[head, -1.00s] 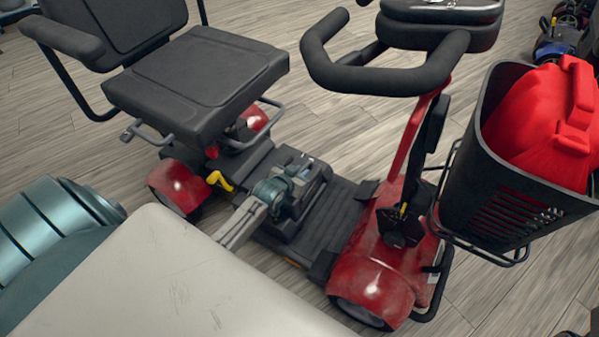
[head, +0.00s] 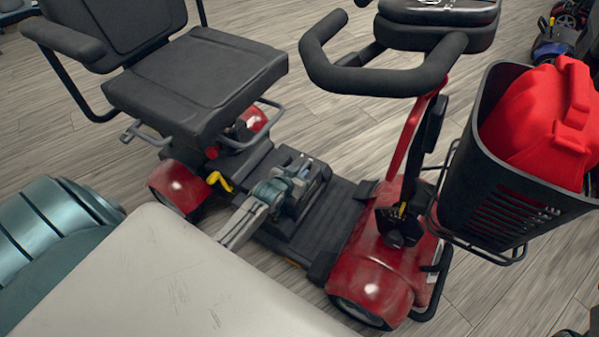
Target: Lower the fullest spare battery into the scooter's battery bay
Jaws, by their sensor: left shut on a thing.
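The red and black scooter (head: 372,284) stands across the middle of the head view, with its seat at the left and its tiller at the right. My left gripper (head: 286,197) is low over the scooter's floor, just in front of the seat. It is shut on a dark grey battery (head: 304,192), partly hidden by the gripper. The battery sits low at the scooter's floor. The battery bay is largely hidden there, and I cannot tell how deep the battery is in it. No charge marking can be read. My right gripper is out of view.
A black basket (head: 505,205) with a red bag (head: 545,120) hangs at the scooter's front. The handlebar (head: 390,80) and seat (head: 200,80) rise on either side of the gripper. A yellow lever (head: 221,182) is near the seat base. Wooden floor surrounds the scooter.

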